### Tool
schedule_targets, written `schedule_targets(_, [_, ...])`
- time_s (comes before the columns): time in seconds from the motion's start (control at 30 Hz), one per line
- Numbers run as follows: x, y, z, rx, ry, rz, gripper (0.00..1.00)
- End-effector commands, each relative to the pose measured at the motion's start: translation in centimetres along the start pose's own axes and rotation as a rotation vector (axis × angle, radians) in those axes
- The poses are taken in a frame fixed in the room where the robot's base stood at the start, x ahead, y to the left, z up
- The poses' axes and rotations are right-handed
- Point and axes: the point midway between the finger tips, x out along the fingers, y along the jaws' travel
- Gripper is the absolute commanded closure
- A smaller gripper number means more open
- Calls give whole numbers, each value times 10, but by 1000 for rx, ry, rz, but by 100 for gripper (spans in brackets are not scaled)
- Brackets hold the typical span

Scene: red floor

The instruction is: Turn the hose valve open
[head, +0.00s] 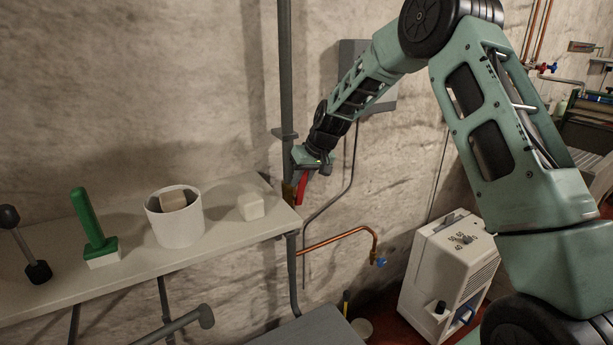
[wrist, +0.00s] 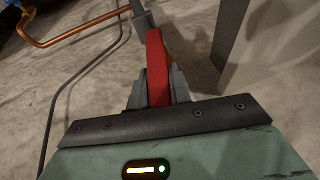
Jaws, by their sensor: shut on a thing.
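A red valve lever (head: 301,188) sits at a brass valve body (head: 288,193) on the vertical grey pipe (head: 285,70), just past the shelf's right end. The lever points roughly along the pipe, slightly tilted. My gripper (head: 306,168) is at the lever's upper part. In the wrist view the red lever (wrist: 157,60) stands between the two grey fingers of my gripper (wrist: 159,92), which are shut on it. The fingers and hand hide the part of the lever nearest the palm. Whether the valve is open cannot be told.
The white shelf (head: 135,268) holds a green brush (head: 90,222), a white pot (head: 175,222), a pale block (head: 251,206) and a black-knobbed rod (head: 25,245). A copper pipe (head: 335,239) with a blue tap (head: 380,262) is below right. A white heater (head: 450,275) stands on the floor.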

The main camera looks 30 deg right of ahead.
Motion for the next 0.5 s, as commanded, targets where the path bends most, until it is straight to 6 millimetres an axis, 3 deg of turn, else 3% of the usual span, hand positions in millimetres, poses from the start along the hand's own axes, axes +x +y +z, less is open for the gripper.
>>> schedule_targets(0.5, [2,-14,1,-84,-4,199,100])
